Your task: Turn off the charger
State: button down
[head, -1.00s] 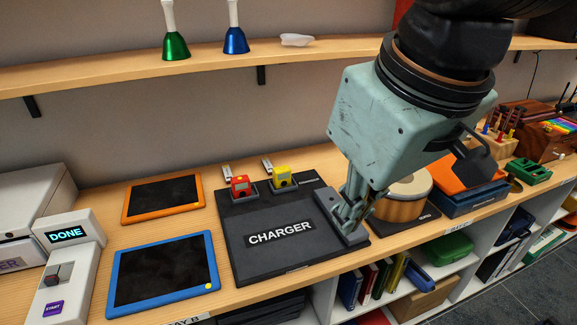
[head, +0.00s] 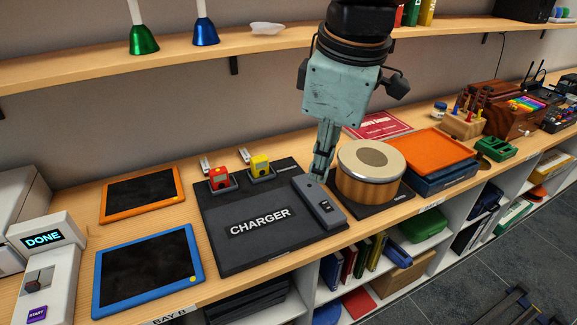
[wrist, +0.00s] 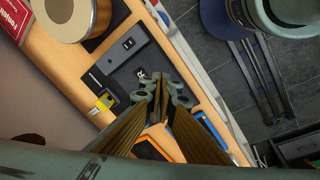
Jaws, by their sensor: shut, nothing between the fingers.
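The charger (head: 228,245) is a flat black board with a white CHARGER label on the wooden counter. A grey strip along its right side carries a dark rocker switch (head: 326,206), which also shows in the wrist view (wrist: 128,43). I cannot tell the switch's position. A red block (head: 219,178) and a yellow block (head: 260,166) sit in holders at the board's back. My gripper (head: 317,178) is shut and empty, pointing down near the back end of the grey strip. It also shows in the wrist view (wrist: 160,88), apart from the switch. I cannot tell if it touches the strip.
A wooden drum (head: 369,189) stands close on the right of the charger. Blue-framed (head: 192,280) and orange-framed (head: 180,190) tablets lie on the left. An orange-topped stack (head: 432,152) is farther right. A shelf with handbells (head: 205,31) runs above.

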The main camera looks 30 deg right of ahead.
aim_at(325, 202)
jog(key=w+d+f+n+g+p, duration=0.1)
jog(key=w+d+f+n+p, duration=0.1)
jog(key=w+d+f+n, duration=0.4)
jog(key=shift+w+d+f+n, duration=0.35)
jog(key=shift+w+d+n, duration=1.25)
jog(key=shift+d, duration=0.7)
jog(key=shift+w+f, duration=0.1)
jog(key=shift+w+f+b, duration=0.3)
jog(key=shift+f+b, duration=0.3)
jog(key=shift+f, duration=1.7)
jog(key=shift+w+f+b, duration=0.25)
jog(key=shift+f+b, duration=0.35)
jog(key=shift+f, duration=1.65)
jog(key=shift+w+f+b, duration=0.3)
jog(key=shift+f+b, duration=0.3)
jog(key=shift+f, duration=1.7)
